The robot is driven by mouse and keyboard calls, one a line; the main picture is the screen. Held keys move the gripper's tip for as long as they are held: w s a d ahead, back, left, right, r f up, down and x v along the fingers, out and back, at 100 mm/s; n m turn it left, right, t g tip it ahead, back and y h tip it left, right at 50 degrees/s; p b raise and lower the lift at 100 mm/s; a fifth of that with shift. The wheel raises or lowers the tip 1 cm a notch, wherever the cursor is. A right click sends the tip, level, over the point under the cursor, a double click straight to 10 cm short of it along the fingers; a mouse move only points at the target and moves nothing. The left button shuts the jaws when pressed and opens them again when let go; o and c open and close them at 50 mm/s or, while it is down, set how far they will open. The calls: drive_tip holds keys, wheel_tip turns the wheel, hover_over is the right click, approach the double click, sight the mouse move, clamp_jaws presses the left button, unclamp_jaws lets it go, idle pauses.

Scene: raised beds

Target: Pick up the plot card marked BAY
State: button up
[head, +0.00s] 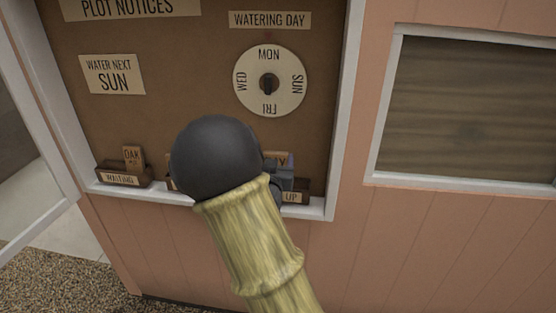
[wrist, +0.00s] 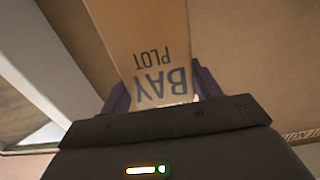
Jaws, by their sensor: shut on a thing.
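The plot card marked BAY (wrist: 150,50) fills the upper middle of the wrist view, its lettering upside down there. My gripper (wrist: 163,95) is shut on it, with a dark finger on each side of the card. In the head view my gripper (head: 282,172) is mostly behind my arm's dark round joint, in front of the notice board's lower right. A bit of the card (head: 277,156) with the end of its word shows there above the gripper. Whether the card is clear of its holder is hidden.
A WAITING box (head: 124,175) holding an OAK card (head: 133,156) stands on the board's ledge at left. A box labelled with a word ending in UP (head: 293,197) is partly hidden behind my gripper. The watering day dial (head: 270,81) is above. A framed window (head: 470,110) is at right.

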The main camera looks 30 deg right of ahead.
drive_tip(key=b+v, duration=0.9)
drive_tip(key=v, duration=0.5)
drive_tip(key=shift+s+a, duration=0.15)
drive_tip(key=shift+s, duration=0.2)
